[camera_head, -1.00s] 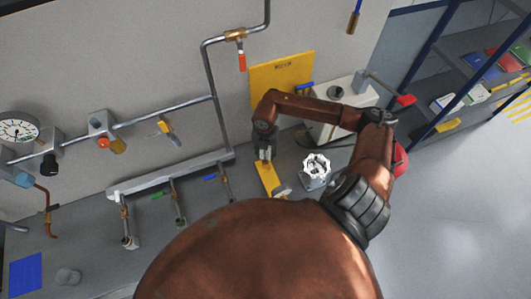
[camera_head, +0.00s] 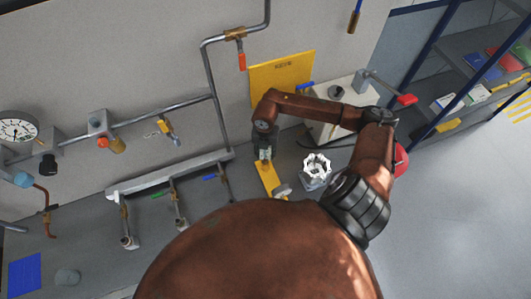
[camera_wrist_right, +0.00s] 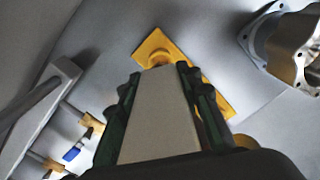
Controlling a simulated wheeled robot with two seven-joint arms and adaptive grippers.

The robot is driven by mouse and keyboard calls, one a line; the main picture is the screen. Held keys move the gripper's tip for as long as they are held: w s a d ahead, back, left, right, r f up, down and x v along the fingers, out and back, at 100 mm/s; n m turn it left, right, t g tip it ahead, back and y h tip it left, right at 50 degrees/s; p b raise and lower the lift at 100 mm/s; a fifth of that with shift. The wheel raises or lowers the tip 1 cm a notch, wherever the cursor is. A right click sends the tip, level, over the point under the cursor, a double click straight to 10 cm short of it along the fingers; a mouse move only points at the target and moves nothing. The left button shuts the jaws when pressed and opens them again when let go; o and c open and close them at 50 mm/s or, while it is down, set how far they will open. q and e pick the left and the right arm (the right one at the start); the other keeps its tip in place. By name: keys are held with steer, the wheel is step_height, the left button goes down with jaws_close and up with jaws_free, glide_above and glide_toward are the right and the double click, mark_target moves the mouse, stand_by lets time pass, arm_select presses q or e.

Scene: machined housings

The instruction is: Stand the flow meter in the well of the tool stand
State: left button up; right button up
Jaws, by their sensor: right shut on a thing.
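My right gripper (camera_head: 265,158) points down over the yellow tool stand (camera_head: 267,182) on the bench. In the right wrist view, its dark green fingers (camera_wrist_right: 160,105) are shut on a pale, tapering body, which I take to be the flow meter (camera_wrist_right: 158,130). The yellow base of the stand (camera_wrist_right: 150,43) lies beyond the held piece, with a round yellow raised part near its upper left. The held piece hides much of the stand, so I cannot tell whether its lower end touches the well. My left gripper is not in view.
A machined metal housing (camera_head: 316,168) stands close to the right of the gripper and also shows in the right wrist view (camera_wrist_right: 285,45). A pipe rail with taps (camera_head: 170,172) runs to the left. A pale box (camera_head: 335,105) stands behind my right arm, beside a yellow panel (camera_head: 282,75).

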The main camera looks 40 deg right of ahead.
mark_target(265, 157)
steer(key=shift+f+b, duration=1.4)
steer(key=shift+f, duration=0.35)
steer(key=o, duration=1.3)
steer(key=shift+o, duration=0.2)
step_height(265, 157, up, 12)
steer(key=shift+r, duration=0.1)
